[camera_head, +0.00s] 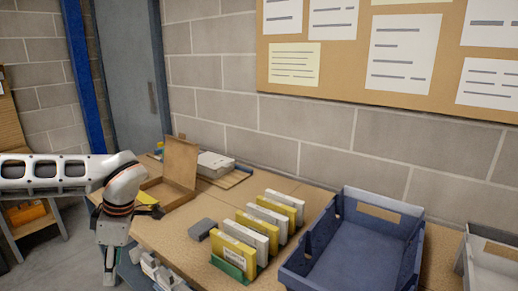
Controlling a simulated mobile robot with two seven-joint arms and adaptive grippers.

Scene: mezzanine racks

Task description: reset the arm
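My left arm comes in from the left, runs level to a joint, and then bends straight down beside the table's left end. My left gripper (109,277) is low at the bottom left, only partly visible, and its fingers cannot be made out as open or shut. No held object shows at it. My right arm and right gripper are not in view.
The table (170,232) bears an open cardboard box (180,163), a dark grey block (201,229), a row of yellow and white boxes (262,228) and a blue-grey crate (377,228). A pale bin (492,258) stands far right. White items (160,272) sit below the table's front edge.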

